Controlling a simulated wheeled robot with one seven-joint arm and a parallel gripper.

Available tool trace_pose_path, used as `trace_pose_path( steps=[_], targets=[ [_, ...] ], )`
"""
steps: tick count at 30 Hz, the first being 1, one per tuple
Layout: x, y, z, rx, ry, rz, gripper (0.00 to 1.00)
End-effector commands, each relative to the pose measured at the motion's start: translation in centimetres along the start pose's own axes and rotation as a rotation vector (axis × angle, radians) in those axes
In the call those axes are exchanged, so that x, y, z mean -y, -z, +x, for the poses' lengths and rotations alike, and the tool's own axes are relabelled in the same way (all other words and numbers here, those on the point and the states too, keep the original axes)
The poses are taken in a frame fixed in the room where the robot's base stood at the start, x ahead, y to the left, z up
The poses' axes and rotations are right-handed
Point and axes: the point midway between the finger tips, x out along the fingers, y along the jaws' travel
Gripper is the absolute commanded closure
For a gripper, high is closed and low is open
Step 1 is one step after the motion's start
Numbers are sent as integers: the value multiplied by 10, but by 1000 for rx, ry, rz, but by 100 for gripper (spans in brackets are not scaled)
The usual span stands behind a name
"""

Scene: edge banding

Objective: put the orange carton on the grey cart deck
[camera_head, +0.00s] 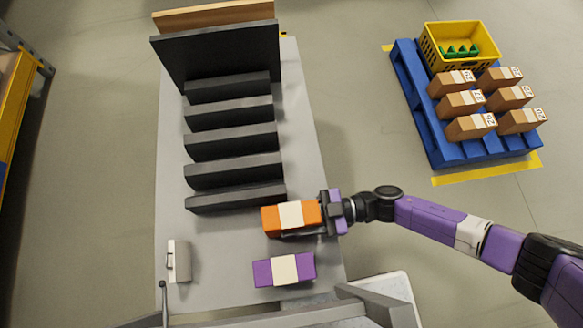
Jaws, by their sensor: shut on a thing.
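The orange carton (273,218) has a pale label band around its middle. It is at the right side of the grey cart deck (222,235), in front of the row of dark panels. My gripper (318,215) comes in from the right and is shut on the orange carton at its right end. I cannot tell whether the carton touches the deck or is held a little above it. The bare grey deck surface shows to the left of the carton and in front of the panels.
A purple carton (262,273) with a pale band lies close in front of the orange one. A small grey box (181,262) stands at the deck's front left. Dark upright panels (235,172) fill the deck's back. A blue pallet (437,145) holds brown cartons and a yellow crate (432,47).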

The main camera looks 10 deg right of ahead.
Motion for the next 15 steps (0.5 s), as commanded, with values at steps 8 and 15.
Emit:
trace_pose_path(
  steps=[8,15],
  targets=[
    [0,-2,0,0,0,0,28],
    [0,-1,0,0,0,0,28]
  ],
)
